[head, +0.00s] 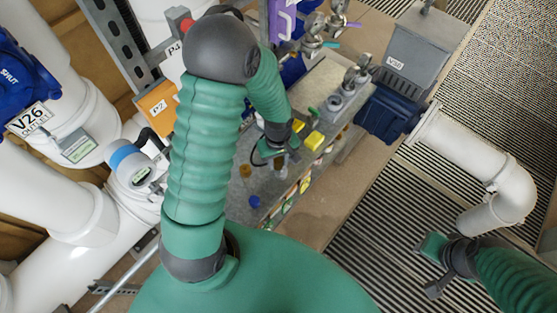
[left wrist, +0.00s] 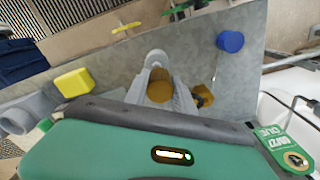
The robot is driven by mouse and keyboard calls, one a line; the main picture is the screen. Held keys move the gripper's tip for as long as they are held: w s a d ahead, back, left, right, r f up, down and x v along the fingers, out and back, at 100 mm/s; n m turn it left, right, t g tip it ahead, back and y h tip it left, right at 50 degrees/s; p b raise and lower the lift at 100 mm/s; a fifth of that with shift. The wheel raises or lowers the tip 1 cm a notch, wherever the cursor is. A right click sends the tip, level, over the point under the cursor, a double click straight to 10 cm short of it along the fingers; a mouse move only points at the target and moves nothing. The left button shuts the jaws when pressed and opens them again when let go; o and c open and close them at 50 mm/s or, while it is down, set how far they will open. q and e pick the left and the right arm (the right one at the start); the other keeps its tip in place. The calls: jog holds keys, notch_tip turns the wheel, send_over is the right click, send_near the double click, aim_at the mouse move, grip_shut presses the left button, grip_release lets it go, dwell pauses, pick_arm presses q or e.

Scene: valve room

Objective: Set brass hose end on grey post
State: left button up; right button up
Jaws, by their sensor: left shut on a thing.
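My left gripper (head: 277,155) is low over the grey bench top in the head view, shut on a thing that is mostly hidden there. In the left wrist view a round brass end (left wrist: 159,90) shows just beyond the gripper body, and I take it to be the brass hose end. A pale grey upright shape (left wrist: 155,60) is right behind it. I cannot tell whether that is the grey post or a finger, nor whether they touch. My right gripper (head: 436,266) is at the lower right over the grating, its jaw state unclear.
A yellow block (left wrist: 74,82), a blue cylinder (left wrist: 230,41) and a darker brass piece (left wrist: 203,97) stand on the bench nearby. Valves (head: 350,85) stand at its far end. White pipes (head: 75,190) crowd the left.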

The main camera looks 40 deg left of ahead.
pick_arm(q)
jog(key=shift+d, duration=0.2)
pick_arm(e)
jog(key=shift+d, duration=0.25)
pick_arm(q)
jog(key=shift+a, duration=0.1)
pick_arm(e)
jog(key=shift+a, duration=0.1)
pick_arm(q)
jog(key=shift+d, duration=0.2)
pick_arm(e)
jog(key=shift+a, duration=0.25)
pick_arm(q)
jog(key=shift+d, duration=0.1)
jog(key=shift+d+r, duration=0.1)
jog(key=shift+d, duration=0.1)
pick_arm(e)
jog(key=shift+d, duration=0.3)
